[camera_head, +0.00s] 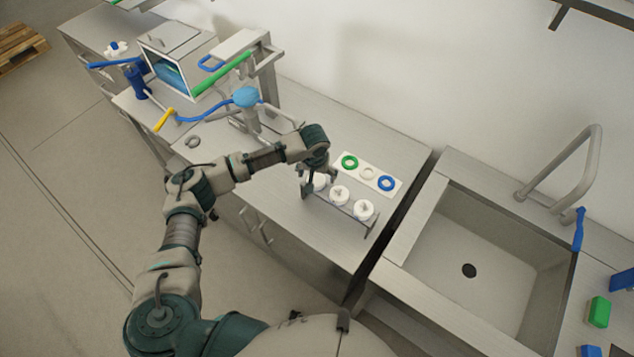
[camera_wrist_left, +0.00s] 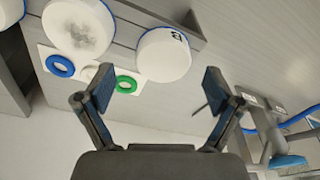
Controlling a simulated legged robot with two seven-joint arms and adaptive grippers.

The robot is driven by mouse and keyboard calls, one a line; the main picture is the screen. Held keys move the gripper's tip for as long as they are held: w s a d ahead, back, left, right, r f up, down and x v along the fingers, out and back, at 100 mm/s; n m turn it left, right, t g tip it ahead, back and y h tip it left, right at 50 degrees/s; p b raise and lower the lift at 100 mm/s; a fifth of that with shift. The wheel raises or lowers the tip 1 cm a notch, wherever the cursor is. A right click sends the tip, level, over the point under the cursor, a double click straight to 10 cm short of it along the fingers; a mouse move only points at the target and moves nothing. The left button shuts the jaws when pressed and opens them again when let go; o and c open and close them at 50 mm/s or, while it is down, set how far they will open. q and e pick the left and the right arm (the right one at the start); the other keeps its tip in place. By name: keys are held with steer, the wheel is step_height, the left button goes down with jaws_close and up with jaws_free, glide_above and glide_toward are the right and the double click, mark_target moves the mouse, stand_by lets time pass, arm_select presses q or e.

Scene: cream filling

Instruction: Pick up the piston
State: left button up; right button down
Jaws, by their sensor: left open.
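Several white round pistons stand in a row on a grey rack on the steel counter. In the head view the middle one (camera_head: 340,193) and the right one (camera_head: 363,210) show clearly. The leftmost one (camera_head: 320,183) is partly hidden by my left gripper (camera_head: 306,187), which is at that end of the row. In the left wrist view my left gripper (camera_wrist_left: 155,92) is open, its two fingers spread apart with nothing held. A white piston (camera_wrist_left: 163,56) with a dark mark shows beyond the gap between the fingers. Another piston (camera_wrist_left: 78,27) is to its left. My right gripper is out of view.
Behind the rack lies a white plate (camera_head: 398,189) with green, white and blue rings. A sink (camera_head: 465,245) is to the right. To the left are a blue-topped device (camera_head: 246,97), a grey ring (camera_head: 192,142) and a steel machine (camera_head: 180,62). The counter's front left is clear.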

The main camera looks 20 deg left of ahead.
mark_target(316, 179)
arm_select(q)
step_height(316, 179, down, 3)
steer(key=shift+w+a+r, duration=0.1)
steer(key=shift+w+r, duration=0.05)
steer(key=shift+w+a+f, duration=0.1)
steer(key=shift+a+f, duration=0.1)
steer(key=shift+f, duration=0.2)
steer(key=shift+d, duration=0.1)
steer(key=c, duration=1.4)
